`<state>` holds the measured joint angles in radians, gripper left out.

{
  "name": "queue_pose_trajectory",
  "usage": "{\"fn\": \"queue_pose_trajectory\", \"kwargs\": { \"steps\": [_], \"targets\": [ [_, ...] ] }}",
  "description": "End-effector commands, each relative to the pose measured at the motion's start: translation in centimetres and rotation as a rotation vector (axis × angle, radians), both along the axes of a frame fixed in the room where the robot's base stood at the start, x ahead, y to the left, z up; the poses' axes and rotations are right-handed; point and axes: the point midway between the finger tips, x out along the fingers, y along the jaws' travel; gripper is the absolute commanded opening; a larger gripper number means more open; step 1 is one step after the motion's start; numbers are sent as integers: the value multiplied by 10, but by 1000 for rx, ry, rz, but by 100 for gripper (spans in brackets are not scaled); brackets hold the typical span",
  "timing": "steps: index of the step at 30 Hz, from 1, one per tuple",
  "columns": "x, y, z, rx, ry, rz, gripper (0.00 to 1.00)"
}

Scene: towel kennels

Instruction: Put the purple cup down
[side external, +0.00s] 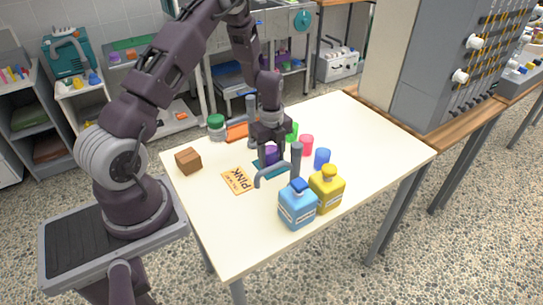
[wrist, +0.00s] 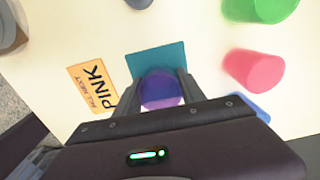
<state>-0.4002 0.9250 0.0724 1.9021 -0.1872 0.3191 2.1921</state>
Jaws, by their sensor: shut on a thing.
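The purple cup (wrist: 162,90) is between the two fingers of my gripper (wrist: 161,92), which is shut on it. In the side external view the purple cup (side external: 271,154) shows partly behind the fingers, low over the table. A teal square (wrist: 157,57) lies on the table under or just beyond the cup; its corner also shows in the side external view (side external: 257,168). I cannot tell whether the cup touches the square. My gripper (side external: 270,155) points down at the middle of the table.
A pink cup (side external: 306,145), a green cup (side external: 292,132) and a blue cup (side external: 322,159) stand close by. A "PINK" card (side external: 238,181) lies left. Blue (side external: 297,207) and yellow (side external: 327,190) bottles stand in front. A brown block (side external: 188,160) is left. The table's right side (side external: 380,140) is clear.

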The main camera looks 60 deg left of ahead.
Motion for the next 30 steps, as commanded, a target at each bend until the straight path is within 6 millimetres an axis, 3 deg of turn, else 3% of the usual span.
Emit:
{"fn": "queue_pose_trajectory", "kwargs": {
  "steps": [5,6,9,20,23,30],
  "targets": [
    [0,0,-2,0,1,0,9],
    [0,0,-3,0,0,-1,49],
    [0,0,-2,0,0,-1,68],
    [0,0,1,0,0,0,69],
    [1,0,15,1,-3,-1,69],
    [2,1,72,2,-6,-1,69]
  ]
}}
